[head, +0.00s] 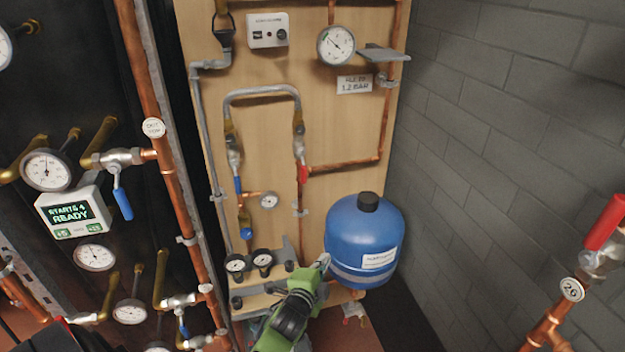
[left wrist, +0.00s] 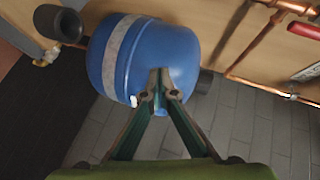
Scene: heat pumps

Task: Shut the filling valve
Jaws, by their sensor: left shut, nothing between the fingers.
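A grey hose loop (head: 262,92) arches over the wooden board, with a valve at each lower end. The right valve has a red lever (head: 303,173) and the left one a blue lever (head: 238,186); both levers hang down, roughly along their pipes. No readable label shows which is the filling valve. My left gripper (head: 323,262) is below these valves, at the left side of the blue vessel (head: 352,225). In the left wrist view its fingertips (left wrist: 158,78) meet, empty, before the vessel; contact is unclear. My right gripper is out of view.
A gauge (head: 336,45) and a sign ending "1.2 BAR" (head: 355,85) are on the upper board. Copper pipes, gauges and a display reading "READY" (head: 72,212) crowd the left. A red-handled valve (head: 606,222) stands at the far right. Room before the grey wall is clear.

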